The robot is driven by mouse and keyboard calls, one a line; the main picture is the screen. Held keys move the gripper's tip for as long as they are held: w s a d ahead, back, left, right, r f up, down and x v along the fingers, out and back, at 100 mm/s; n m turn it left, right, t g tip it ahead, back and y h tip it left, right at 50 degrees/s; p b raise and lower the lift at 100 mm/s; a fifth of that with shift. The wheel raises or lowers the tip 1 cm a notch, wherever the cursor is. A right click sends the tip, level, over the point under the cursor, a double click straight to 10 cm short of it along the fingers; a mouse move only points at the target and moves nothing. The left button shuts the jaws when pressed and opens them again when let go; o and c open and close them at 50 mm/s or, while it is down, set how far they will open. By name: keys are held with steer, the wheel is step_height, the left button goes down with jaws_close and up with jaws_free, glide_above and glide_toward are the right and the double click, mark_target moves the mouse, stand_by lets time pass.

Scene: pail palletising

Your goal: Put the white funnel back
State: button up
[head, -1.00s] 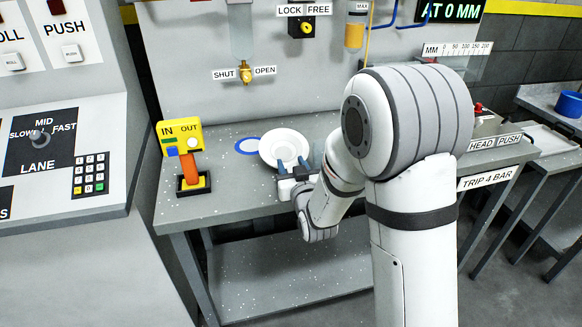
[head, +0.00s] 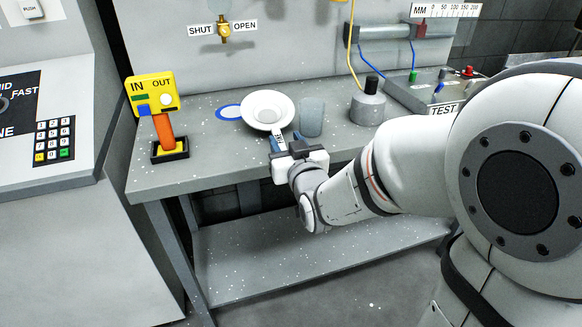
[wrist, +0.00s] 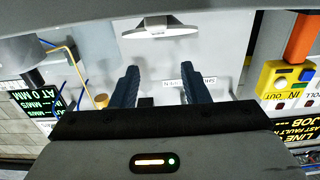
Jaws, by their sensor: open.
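The white funnel (head: 267,110) sits on the grey bench, its wide round rim facing up. It overlaps the right side of a blue ring mark (head: 229,111) in the head view. My gripper (head: 282,142) is open and empty, just on the near side of the funnel. In the wrist view, the funnel (wrist: 160,28) shows edge-on at the top, beyond the spread fingers of my gripper (wrist: 159,78). The funnel's underside is hidden in the head view.
A grey translucent cup (head: 311,117) stands close right of the funnel.

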steer(key=s+d+f+m+g+h+b, duration=0.2)
steer(key=s+d+f+g+h+b, duration=0.15)
steer(key=s+d+f+g, duration=0.8)
steer(key=s+g, duration=0.1)
steer(key=s, duration=0.3)
steer(key=s+d+f+m+g+h, duration=0.1)
steer(key=s+d+f+g, duration=0.1)
steer(key=s, duration=0.5)
steer(key=shift+d+f+g, duration=0.15)
steer(key=shift+f+g, duration=0.55)
steer(key=shift+g, duration=0.15)
steer(key=shift+h, duration=0.25)
steer(key=shift+c, duration=0.5)
